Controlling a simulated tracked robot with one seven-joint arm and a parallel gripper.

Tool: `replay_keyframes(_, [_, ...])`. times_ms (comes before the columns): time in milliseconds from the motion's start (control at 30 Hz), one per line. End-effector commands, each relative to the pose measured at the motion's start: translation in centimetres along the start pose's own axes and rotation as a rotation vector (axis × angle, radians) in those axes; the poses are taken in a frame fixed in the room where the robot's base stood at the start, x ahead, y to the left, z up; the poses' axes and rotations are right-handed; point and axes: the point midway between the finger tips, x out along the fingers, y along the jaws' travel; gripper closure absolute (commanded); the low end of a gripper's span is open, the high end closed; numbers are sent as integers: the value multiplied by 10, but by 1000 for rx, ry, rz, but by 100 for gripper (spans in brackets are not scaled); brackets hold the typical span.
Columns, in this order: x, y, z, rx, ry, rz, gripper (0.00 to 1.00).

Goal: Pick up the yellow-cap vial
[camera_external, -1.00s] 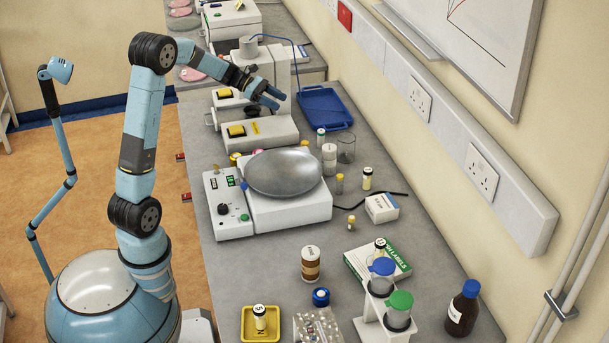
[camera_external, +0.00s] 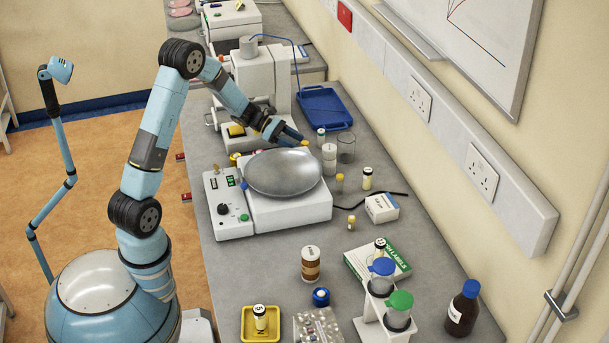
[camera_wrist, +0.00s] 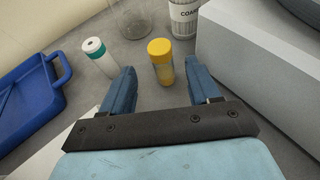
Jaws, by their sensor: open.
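In the wrist view the yellow-cap vial (camera_wrist: 162,72) stands upright on the grey bench, between my two blue fingers in the picture and a little beyond their tips. Its body is clear with pale yellowish contents. My gripper (camera_wrist: 159,84) is open and empty, pointing down toward it. In the external view my gripper (camera_external: 298,138) is above the bench behind the round metal pan. The yellow cap (camera_external: 304,143) shows just beside the fingertips there, and the vial's body is mostly hidden behind the pan.
A blue tray (camera_wrist: 30,98) lies left. The pan balance (camera_external: 284,172) is close by.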

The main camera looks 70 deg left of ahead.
Motion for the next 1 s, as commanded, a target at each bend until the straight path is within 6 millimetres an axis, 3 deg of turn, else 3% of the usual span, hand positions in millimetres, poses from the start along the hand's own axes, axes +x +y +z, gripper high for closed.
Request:
replay_keyframes(367, [24,0,0,1,0,0,39])
replay_keyframes(700, [65,-3,-2,0,0,-1,39])
replay_keyframes(1000, [69,-2,-2,1,0,2,42])
